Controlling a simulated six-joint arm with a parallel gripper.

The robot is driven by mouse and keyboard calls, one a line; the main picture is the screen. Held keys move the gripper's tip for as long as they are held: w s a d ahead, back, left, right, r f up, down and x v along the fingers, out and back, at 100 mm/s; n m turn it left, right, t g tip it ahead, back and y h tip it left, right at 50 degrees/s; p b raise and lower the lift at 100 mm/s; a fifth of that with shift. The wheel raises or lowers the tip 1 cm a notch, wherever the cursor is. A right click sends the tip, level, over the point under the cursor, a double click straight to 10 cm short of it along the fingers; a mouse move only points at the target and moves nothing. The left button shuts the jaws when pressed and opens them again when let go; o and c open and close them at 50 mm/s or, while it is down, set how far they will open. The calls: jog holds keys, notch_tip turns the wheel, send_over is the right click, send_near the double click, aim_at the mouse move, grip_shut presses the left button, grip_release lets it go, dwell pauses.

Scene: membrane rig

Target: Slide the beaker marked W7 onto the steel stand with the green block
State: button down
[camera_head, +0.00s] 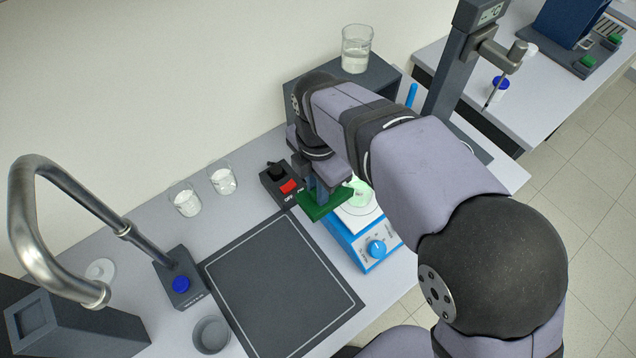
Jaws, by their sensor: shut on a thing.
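My gripper (322,184) points down near the middle of the bench and is shut on the green block (312,206). The block lies low, beside the near left edge of a blue device with a pale round top (362,222). A clear vessel with pale green contents (360,192) is on that top, partly hidden by my arm. Two clear beakers stand on the bench at left, one (185,200) and another (222,180). A larger beaker (356,50) with clear liquid stands on a dark box. No W7 mark is legible. I cannot make out which thing is the steel stand.
A switch box with a red button (286,188) is left of my gripper. A dark mat (280,285) lies clear in front. A curved metal tap (28,230), a post with a blue button (180,284) and a grey cup (211,334) stand at left.

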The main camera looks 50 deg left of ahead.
jog(key=shift+f, duration=0.9)
notch_tip(320, 180, down, 9)
jog(key=b, duration=0.7)
jog(key=shift+w+b, duration=0.3)
jog(key=shift+w, duration=0.15)
jog(key=shift+w+r, duration=0.15)
jog(key=shift+w+p, duration=0.65)
jog(key=shift+w, duration=1.25)
jog(key=shift+w, duration=0.35)
jog(key=shift+w+p, duration=0.75)
jog(key=shift+w, duration=1.45)
jog(key=shift+w, duration=0.15)
